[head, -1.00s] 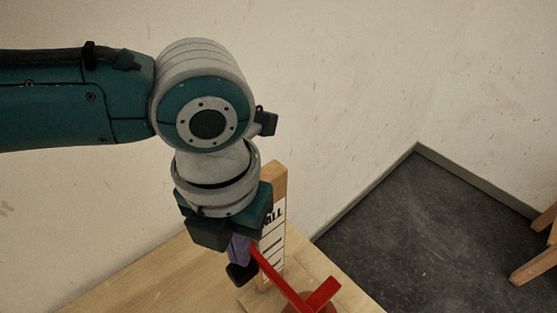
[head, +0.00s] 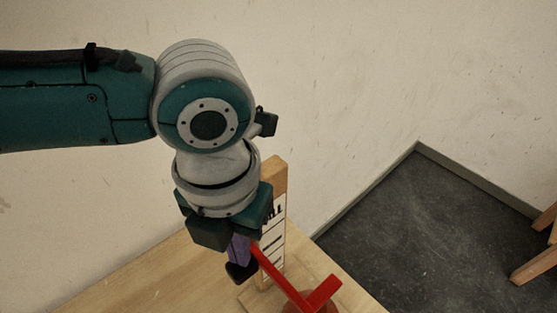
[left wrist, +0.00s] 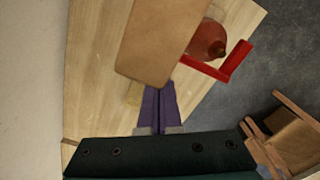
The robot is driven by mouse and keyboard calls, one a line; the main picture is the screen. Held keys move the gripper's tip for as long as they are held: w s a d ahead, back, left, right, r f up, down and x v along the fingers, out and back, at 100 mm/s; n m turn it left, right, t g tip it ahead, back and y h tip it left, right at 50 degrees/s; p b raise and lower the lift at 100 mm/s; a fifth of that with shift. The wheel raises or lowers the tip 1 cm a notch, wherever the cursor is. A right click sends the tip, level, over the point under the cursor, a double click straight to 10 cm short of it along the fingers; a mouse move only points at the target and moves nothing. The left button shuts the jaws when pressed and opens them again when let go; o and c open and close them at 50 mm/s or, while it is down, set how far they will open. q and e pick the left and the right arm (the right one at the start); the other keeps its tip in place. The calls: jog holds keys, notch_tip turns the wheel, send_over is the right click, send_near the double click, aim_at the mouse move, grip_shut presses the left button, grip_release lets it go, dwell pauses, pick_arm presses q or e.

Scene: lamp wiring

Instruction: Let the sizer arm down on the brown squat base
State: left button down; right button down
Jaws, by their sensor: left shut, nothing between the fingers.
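The red sizer arm (head: 280,274) reaches from beside the upright post with the lettered scale (head: 271,240) to a crosspiece near the bottom edge of the head view. It also shows in the left wrist view (left wrist: 207,70). The brown squat base (head: 303,308) is under the arm's outer end, mostly cut off by the head frame; the left wrist view shows its rounded top (left wrist: 208,40). I cannot tell whether arm and base touch. My left gripper (head: 238,270), with purple fingers, is shut and empty beside the arm's post end. My right gripper is out of view.
The wooden table top (head: 150,275) is bare left of the post. The wall (head: 380,70) stands close behind. Dark floor (head: 430,240) lies to the right, with wooden furniture (head: 535,265) at the far right edge.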

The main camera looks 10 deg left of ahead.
pick_arm(q)
jog(key=shift+f+b, duration=1.55)
jog(key=shift+f, duration=0.45)
jog(key=shift+r, duration=0.1)
notch_tip(320, 180, up, 8)
jog(key=p, duration=0.7)
jog(key=shift+p, duration=0.35)
jog(key=shift+f, duration=0.2)
